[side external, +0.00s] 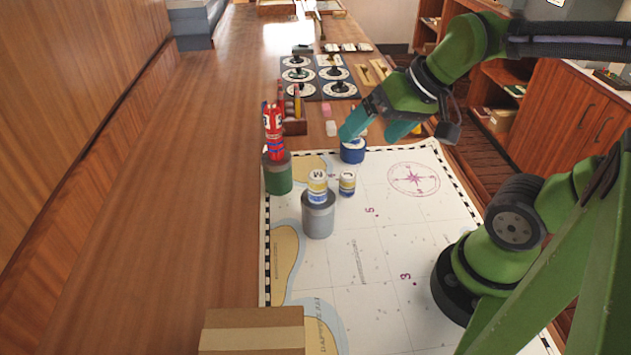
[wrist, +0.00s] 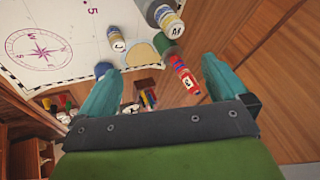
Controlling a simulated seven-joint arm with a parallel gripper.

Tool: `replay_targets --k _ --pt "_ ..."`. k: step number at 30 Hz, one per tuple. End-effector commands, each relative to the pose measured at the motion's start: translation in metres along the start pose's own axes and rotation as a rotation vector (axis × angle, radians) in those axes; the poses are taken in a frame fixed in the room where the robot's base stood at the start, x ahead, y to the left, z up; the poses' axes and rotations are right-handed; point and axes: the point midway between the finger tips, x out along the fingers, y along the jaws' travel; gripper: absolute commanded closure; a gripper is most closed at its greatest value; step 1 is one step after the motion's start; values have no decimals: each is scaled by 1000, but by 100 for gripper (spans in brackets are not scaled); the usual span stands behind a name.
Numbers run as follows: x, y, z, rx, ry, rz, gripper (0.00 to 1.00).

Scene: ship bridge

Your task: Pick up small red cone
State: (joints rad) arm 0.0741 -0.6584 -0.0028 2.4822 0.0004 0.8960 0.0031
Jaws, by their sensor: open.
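A red piece with white and blue markings (side external: 273,130) stands upright on a green cylinder (side external: 278,177) at the chart's left edge. The red piece also shows in the wrist view (wrist: 183,75), left of the right finger's tip. I cannot make out a clear cone shape. My gripper (side external: 373,133) is open above the chart's far edge, to the right of the red piece and apart from it. In the side view one finger overlaps a blue cylinder (side external: 352,154) and partly hides what is on top of it. The wrist view shows no object held between the fingers (wrist: 162,66).
A grey cylinder (side external: 318,220) bears a white, blue and yellow can (side external: 317,187); a similar can (side external: 347,184) stands beside it. A pencil holder (side external: 294,126) is behind the green cylinder. A cardboard box (side external: 252,332) is at the front. The chart's right half (side external: 400,230) is clear.

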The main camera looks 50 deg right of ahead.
Motion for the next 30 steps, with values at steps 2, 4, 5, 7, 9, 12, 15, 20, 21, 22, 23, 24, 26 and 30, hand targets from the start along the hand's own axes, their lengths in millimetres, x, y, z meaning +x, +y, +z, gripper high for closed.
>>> replay_targets --k 2,4,5,7,9,12,15,20,21,22,23,24,26,30 --pt "-8 -9 9 -41 19 -34 0" --pt "-14 -15 10 -64 36 -54 8" --pt "-15 -17 11 -70 40 -60 12" --pt "-16 -18 12 -78 39 -65 23" --pt "-15 -19 12 -78 37 -64 34" --pt "-15 -18 11 -77 37 -64 49" --pt "-15 -18 11 -77 37 -63 62" --pt "-15 -18 11 -77 37 -63 67" --pt "-15 -18 11 -77 37 -63 67" --pt "-15 -18 11 -77 37 -63 67" --pt "-15 -18 11 -77 37 -63 67" --pt "-15 -18 10 -74 38 -61 67" --pt "-14 -14 8 -59 39 -51 67" --pt "2 16 -10 64 7 36 67"
